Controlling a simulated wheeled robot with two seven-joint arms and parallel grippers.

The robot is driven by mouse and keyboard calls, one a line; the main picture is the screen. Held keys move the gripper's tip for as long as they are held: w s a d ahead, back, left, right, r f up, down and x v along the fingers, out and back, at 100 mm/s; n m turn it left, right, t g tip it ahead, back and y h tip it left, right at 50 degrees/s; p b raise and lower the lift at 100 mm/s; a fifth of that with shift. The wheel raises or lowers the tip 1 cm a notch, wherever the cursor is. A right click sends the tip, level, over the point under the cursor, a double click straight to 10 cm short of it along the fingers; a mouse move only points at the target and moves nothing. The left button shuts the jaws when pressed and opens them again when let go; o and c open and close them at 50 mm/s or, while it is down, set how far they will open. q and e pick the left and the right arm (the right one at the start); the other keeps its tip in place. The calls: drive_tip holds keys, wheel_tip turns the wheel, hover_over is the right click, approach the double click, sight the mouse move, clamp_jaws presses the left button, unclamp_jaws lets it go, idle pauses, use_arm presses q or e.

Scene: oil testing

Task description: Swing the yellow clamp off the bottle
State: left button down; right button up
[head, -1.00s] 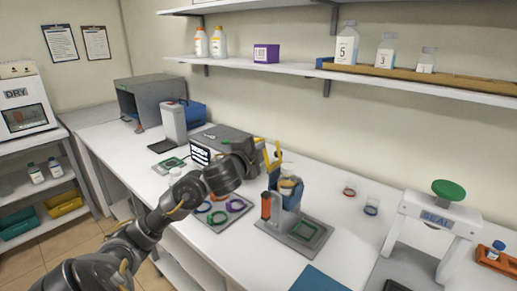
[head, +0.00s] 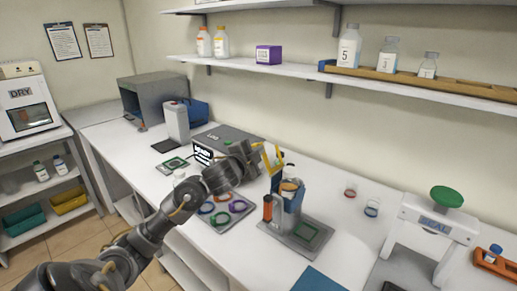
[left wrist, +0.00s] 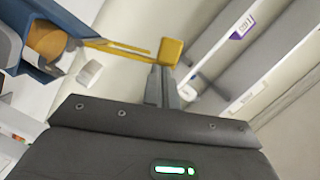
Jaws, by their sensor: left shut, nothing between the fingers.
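The yellow clamp (head: 272,160) stands raised at the left of the blue holder (head: 293,203) in the head view. In the left wrist view its yellow bars reach from the holder (left wrist: 18,48) to a square yellow tab (left wrist: 172,52). A tan-orange round top, seemingly the bottle's (head: 290,186), shows within the holder; the rest of the bottle is hidden. My left gripper (head: 258,158) is shut and empty. Its fingertips (left wrist: 161,72) are close beside the yellow tab; I cannot tell whether they touch. My right gripper is out of view.
A tray of coloured rings (head: 220,222) lies below my left arm. A grey box device (head: 222,138) is behind. Small glass cups (head: 371,208) stand right of the holder.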

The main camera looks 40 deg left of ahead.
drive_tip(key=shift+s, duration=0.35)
